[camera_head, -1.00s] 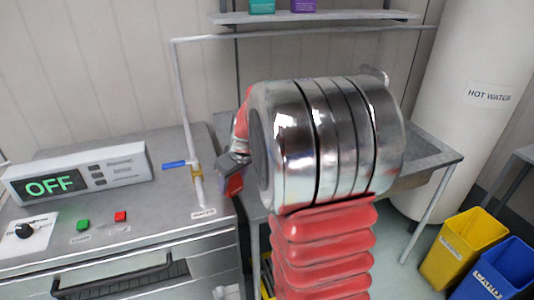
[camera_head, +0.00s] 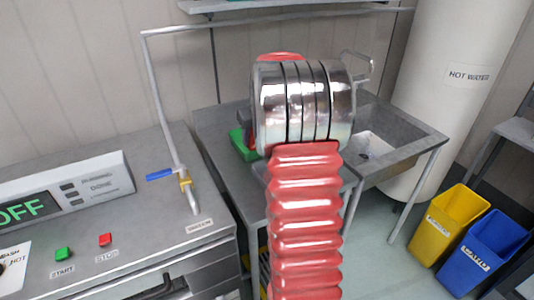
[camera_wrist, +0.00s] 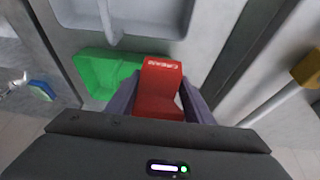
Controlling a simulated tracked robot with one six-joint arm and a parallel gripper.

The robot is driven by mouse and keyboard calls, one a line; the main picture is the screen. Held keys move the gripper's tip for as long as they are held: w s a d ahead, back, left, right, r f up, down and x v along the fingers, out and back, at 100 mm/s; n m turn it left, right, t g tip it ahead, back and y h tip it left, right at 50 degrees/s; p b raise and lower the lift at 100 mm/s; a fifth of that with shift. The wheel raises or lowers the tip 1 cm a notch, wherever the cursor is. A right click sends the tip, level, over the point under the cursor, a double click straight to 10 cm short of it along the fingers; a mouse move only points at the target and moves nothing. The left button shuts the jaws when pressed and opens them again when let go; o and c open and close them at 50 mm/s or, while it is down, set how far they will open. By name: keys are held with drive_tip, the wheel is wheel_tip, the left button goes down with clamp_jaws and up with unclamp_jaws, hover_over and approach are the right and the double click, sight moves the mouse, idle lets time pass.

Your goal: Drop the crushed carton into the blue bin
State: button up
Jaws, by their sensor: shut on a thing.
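The red carton (camera_wrist: 160,90) is between the two fingers of my gripper (camera_wrist: 161,97) in the wrist view, with pale lettering on its upper part. My gripper is shut on it. In the head view my own red and chrome arm hides most of the gripper and carton. The blue bin (camera_head: 484,252) stands on the floor at the far right of the head view, well apart from my gripper. It has a white label on its front.
A yellow bin (camera_head: 449,224) stands just left of the blue bin. A green tray (camera_head: 240,145) lies on the metal counter; it also shows in the wrist view (camera_wrist: 100,72). A sink (camera_head: 378,140) and a white hot water tank (camera_head: 440,100) stand behind.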

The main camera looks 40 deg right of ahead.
drive_tip(key=shift+f, duration=0.1)
drive_tip(key=shift+f, duration=3.05)
drive_tip(key=shift+f, duration=1.85)
drive_tip(key=o, duration=1.1)
drive_tip(key=shift+f, duration=0.1)
